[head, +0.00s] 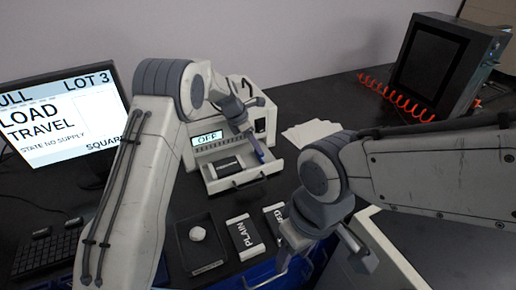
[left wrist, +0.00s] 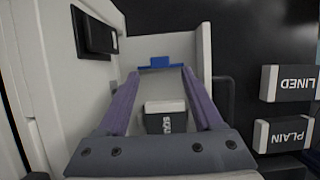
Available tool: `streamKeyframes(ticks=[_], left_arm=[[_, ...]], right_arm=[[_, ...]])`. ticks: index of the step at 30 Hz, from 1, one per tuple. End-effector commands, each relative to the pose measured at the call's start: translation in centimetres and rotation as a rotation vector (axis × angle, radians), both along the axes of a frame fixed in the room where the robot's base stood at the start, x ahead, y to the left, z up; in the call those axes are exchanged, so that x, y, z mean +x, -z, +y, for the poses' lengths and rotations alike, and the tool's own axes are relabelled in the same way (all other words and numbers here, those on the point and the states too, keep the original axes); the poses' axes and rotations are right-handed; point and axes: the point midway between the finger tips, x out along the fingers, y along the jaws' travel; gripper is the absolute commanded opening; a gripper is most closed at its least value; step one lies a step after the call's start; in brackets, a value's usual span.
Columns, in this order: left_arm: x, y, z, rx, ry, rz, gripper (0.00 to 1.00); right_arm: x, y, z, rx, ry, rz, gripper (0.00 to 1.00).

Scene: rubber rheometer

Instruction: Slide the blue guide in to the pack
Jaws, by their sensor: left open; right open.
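The blue guide (left wrist: 160,63) shows in the left wrist view at the far end of the machine's drawer, just beyond my left fingertips. I cannot tell whether they touch it. The pack (left wrist: 165,120) is a dark block with a pale top and a partly hidden label. It lies in the drawer between my purple fingers and also shows in the head view (head: 228,166). My left gripper (head: 258,152) is open at the drawer's right part; it also fills the left wrist view (left wrist: 161,74). My right gripper (head: 318,256) is open and empty at the front.
The white machine (head: 206,139) has its drawer (head: 240,178) pulled out. In front lie a dark tray (head: 205,262) with a white lump, a PLAIN block (head: 246,237) and a LINED block (left wrist: 289,83). A monitor (head: 50,120) stands left, a dark box (head: 445,60) with a red coil right.

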Motion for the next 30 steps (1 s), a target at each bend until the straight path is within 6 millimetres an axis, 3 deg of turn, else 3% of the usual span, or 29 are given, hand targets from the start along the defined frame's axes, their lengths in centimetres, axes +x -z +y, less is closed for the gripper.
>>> streamKeyframes(ticks=[7, 19, 24, 30], left_arm=[[0.6, 3.2, -1.2, 0.000, 0.001, 0.000, 0.68], [0.8, 3.9, -1.5, 0.001, 0.001, -0.001, 0.68], [0.8, 3.9, -1.5, 0.001, 0.001, -0.001, 0.02], [0.8, 3.9, -1.5, 0.001, 0.001, -0.001, 0.00]], right_arm=[[0.0, -0.4, 0.0, 0.000, 0.000, 0.000, 0.53], [0.0, -0.4, 0.0, 0.000, 0.000, 0.000, 0.53], [0.0, -0.4, 0.0, 0.000, 0.000, 0.000, 0.53], [0.0, -0.4, 0.0, 0.000, 0.000, 0.000, 0.53]])
